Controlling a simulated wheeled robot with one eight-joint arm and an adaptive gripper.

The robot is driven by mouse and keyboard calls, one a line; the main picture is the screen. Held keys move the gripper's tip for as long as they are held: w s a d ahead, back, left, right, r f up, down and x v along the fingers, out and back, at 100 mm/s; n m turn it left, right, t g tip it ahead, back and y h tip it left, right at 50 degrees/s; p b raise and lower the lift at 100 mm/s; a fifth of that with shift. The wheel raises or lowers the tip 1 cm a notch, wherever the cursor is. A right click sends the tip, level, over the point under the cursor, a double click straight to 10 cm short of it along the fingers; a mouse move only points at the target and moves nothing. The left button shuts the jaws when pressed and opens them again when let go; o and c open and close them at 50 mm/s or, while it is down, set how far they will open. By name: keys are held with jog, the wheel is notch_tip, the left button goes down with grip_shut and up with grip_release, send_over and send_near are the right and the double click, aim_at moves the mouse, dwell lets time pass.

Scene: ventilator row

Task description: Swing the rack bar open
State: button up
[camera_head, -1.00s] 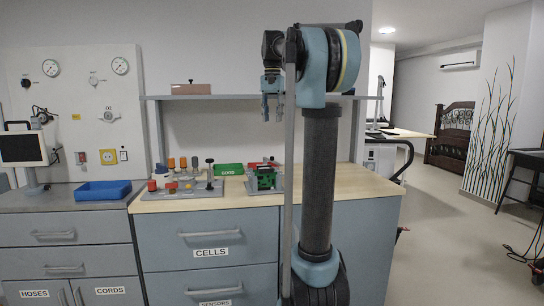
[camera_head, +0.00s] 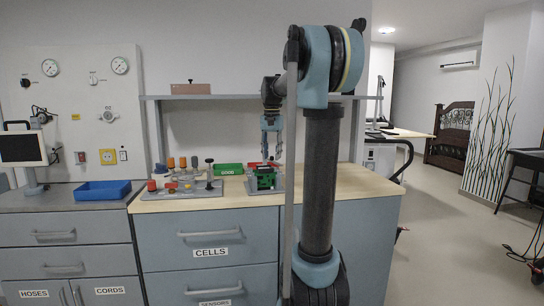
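A grey rack (camera_head: 190,191) sits on the wooden counter, holding several red, orange and grey cells and a dark T-shaped post at its right. I cannot tell the rack bar apart at this size. My gripper (camera_head: 271,156) points straight down, just above a green block-like fixture (camera_head: 264,178) on a grey base, to the right of the rack. Its two fingers are apart with nothing seen between them. A small gap seems to separate the fingertips from the fixture, though the depth is hard to judge.
A green tray marked GOOD (camera_head: 229,169) and a red tray (camera_head: 257,165) lie at the counter's back. A shelf (camera_head: 215,97) crosses above the counter, with a brown box (camera_head: 190,89) on it. A blue bin (camera_head: 103,190) stands left. The counter's right part (camera_head: 345,182) is clear.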

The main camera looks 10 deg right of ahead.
jog(key=shift+f, duration=0.25)
grip_shut()
jog(key=shift+a, duration=0.1)
